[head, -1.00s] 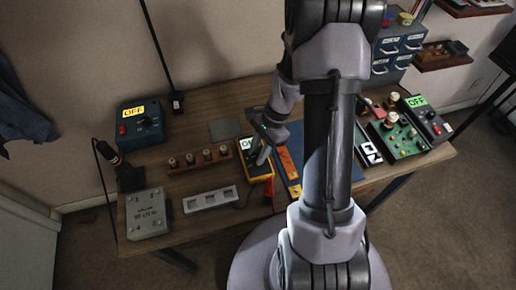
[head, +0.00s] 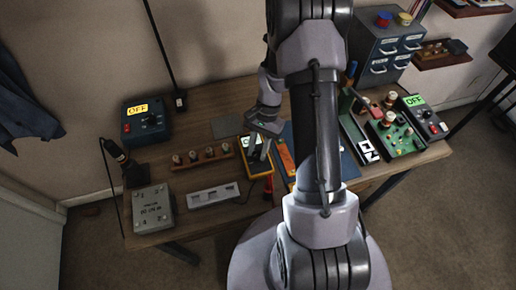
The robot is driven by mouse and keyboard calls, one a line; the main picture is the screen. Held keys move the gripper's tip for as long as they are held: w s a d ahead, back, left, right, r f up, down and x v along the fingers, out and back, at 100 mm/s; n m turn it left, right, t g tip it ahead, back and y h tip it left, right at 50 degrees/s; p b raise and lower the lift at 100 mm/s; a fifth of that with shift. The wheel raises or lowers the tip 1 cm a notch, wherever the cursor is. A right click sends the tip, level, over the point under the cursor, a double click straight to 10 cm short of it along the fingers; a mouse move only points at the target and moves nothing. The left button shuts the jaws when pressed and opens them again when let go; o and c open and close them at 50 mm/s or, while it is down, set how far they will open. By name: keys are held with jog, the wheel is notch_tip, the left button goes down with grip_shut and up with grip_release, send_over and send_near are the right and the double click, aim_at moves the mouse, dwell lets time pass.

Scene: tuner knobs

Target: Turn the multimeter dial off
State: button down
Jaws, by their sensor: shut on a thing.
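The multimeter (head: 256,170) is a yellow-and-dark box lying on the wooden workbench, left of my arm. Its pale screen (head: 247,142) shows at the top, partly covered by my gripper, and I cannot read it in full. My gripper (head: 258,156) points down over the face of the multimeter and is shut on its dial. The dial itself is hidden between and behind the fingers, so its pointer position cannot be seen.
A row of knobs on a wooden strip (head: 203,159) and a grey panel (head: 213,196) lie to the left. A dark box reading OFF (head: 143,123) stands at back left, a grey metal box (head: 152,209) at front left. A green circuit board (head: 397,133) lies right.

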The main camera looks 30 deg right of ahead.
jog(key=c, duration=1.1)
grip_release()
jog(key=shift+r, duration=0.1)
jog(key=p+v, duration=0.5)
jog(key=v, duration=1.2)
jog(key=shift+d+r, duration=0.1)
jog(key=shift+d, duration=0.05)
jog(key=shift+w, duration=0.1)
